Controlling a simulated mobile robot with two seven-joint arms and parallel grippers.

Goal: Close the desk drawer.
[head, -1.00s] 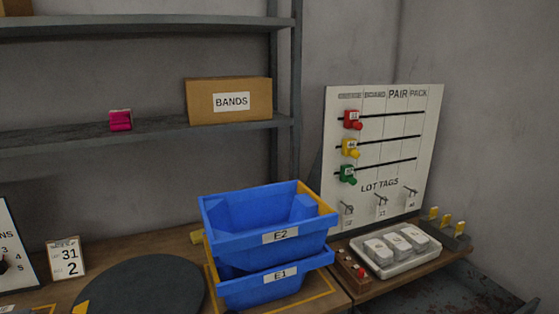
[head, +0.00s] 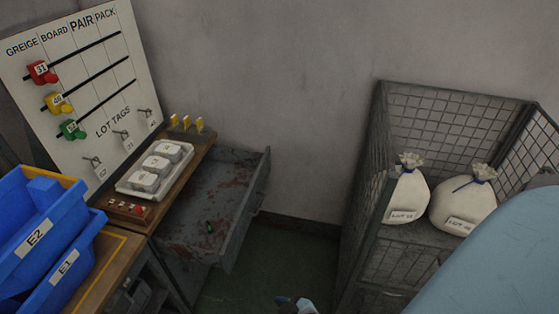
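The desk drawer (head: 232,206) stands pulled open at the right end of the desk, in the middle left of the head view. It is a grey metal drawer with reddish-brown stains on its floor, and its front panel (head: 247,212) faces right, clear of the desk. A small dark green thing (head: 210,227) lies inside. A small pale and dark piece, cut off at the bottom edge, is too little to identify.
The desk (head: 113,262) carries a tray of pale blocks (head: 129,182), stacked blue bins (head: 38,222) and a lot-tag board (head: 95,60). A mesh cage (head: 378,160) with two white sacks (head: 464,203) stands at the right. Green floor (head: 284,250) lies clear between drawer and cage.

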